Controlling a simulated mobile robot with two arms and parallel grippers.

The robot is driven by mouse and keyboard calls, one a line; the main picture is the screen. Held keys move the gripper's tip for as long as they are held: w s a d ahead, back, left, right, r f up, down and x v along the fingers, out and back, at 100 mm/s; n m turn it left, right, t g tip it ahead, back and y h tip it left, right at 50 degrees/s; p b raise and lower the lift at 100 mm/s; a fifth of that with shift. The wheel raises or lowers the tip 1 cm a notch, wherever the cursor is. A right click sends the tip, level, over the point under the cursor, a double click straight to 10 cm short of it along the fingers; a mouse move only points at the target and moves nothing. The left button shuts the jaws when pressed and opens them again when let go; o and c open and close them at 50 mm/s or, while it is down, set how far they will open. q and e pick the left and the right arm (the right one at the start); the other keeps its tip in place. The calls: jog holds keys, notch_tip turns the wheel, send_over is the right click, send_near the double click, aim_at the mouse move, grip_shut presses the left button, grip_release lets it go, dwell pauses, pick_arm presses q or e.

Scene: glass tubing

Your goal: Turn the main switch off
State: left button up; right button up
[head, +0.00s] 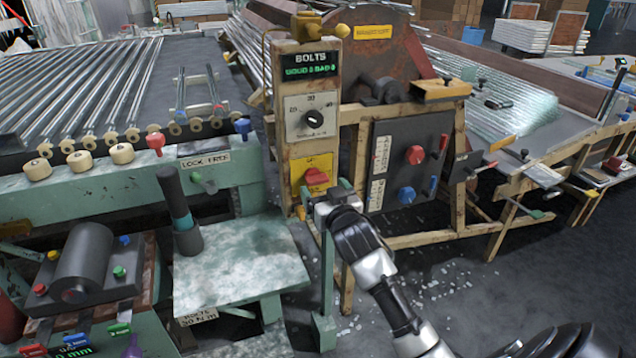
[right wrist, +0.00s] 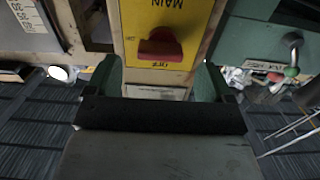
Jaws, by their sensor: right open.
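The main switch is a red handle (head: 316,178) on a yellow plate (head: 319,160) low on the panel post. In the right wrist view the red handle (right wrist: 160,44) lies roughly crosswise on the yellow plate (right wrist: 192,12), which reads MAIN upside down. My right gripper (head: 325,193) is just below and in front of the switch in the head view. Its green fingers are apart, one to each side of the post in the right wrist view (right wrist: 161,76), with nothing between them. I cannot tell whether it touches the switch. My left gripper is not in view.
Above the switch are a dial (head: 313,118) and a green-lit BOLTS display (head: 310,71). A panel with red and blue knobs (head: 408,150) stands at right. A green table (head: 245,270) with a dark upright handle (head: 179,205) stands at left. Glass shards litter the floor.

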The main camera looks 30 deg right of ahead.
aim_at(317, 183)
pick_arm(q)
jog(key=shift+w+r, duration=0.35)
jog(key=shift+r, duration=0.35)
pick_arm(e)
jog(key=shift+x, duration=2.2)
jog(key=shift+c, duration=0.3)
jog(key=c, duration=0.9)
